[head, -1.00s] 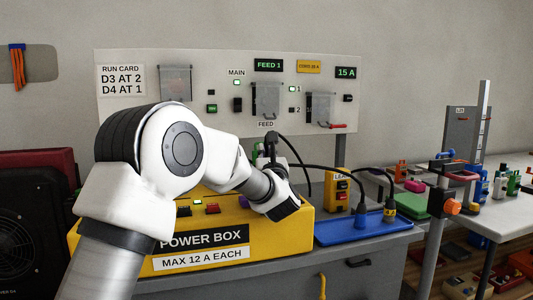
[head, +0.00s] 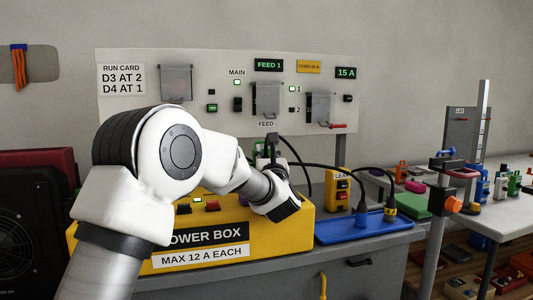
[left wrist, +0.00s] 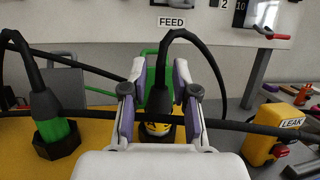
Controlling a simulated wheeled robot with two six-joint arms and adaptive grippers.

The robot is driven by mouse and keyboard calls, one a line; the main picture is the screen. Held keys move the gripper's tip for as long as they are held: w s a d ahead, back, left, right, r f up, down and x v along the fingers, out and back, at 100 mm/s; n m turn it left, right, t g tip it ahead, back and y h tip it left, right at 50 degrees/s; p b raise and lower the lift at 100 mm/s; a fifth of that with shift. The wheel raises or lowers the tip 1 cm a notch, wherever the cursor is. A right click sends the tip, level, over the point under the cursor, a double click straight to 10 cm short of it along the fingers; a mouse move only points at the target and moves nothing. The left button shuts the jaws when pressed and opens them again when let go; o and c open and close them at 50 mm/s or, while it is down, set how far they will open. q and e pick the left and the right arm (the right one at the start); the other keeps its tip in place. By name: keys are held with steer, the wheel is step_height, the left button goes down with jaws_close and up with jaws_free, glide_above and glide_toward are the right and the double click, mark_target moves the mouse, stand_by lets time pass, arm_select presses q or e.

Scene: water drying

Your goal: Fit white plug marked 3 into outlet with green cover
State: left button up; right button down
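My left gripper (head: 270,158) is over the back right of the yellow power box (head: 300,222). In the left wrist view its two purple-padded fingers (left wrist: 160,72) stand apart on either side of a black-sleeved plug (left wrist: 158,98), with visible gaps. A yellow band with a dark mark shows low on it; I cannot make out a white body or a 3. A green cover (left wrist: 150,75) stands raised just behind the plug. The wrist housing hides the plug's lower end, so I cannot tell how deep it sits. My right gripper is not in view.
A green plug (left wrist: 52,125) stands in a black collar to the left. A blue tray (head: 345,238) with blue and yellow plugs lies right of the box. A yellow LEAK unit (head: 338,192) and wall panel (head: 215,85) stand behind.

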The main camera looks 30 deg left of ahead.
arm_select(q)
steer(key=shift+d+f, duration=0.1)
steer(key=shift+f, duration=0.35)
steer(key=shift+s+d, duration=0.25)
steer(key=shift+s, duration=0.05)
steer(key=s+d, duration=0.2)
steer(key=s, duration=0.1)
steer(key=s+d, duration=0.6)
steer(key=shift+s+r, duration=0.2)
steer(key=shift+s, duration=0.05)
